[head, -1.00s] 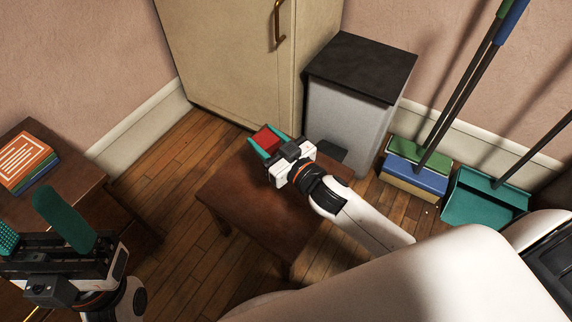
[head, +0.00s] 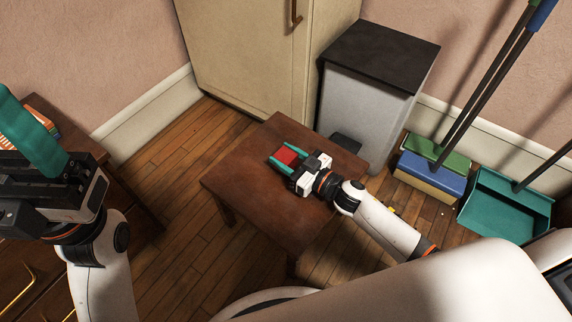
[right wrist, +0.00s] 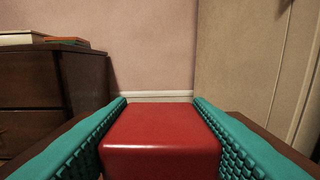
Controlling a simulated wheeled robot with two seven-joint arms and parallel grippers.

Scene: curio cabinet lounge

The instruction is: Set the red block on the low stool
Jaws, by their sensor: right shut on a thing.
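The red block (head: 286,156) is held between the teal fingers of my right gripper (head: 284,158), over the brown top of the low stool (head: 236,183). In the right wrist view the block (right wrist: 160,140) fills the space between both fingers. The block is low over the stool top, but I cannot tell whether it touches. My left gripper (head: 30,135) is at the left edge of the head view, away from the stool. Its visible finger sits at the outer end of the gripper body, and the other finger is out of view.
A grey bin (head: 368,105) with a dark lid stands behind the stool, beside a beige cabinet (head: 245,60). A broom (head: 432,172) and a teal dustpan (head: 505,205) are at the right. A dark wooden dresser (head: 130,205) is at the left. The stool's left part is clear.

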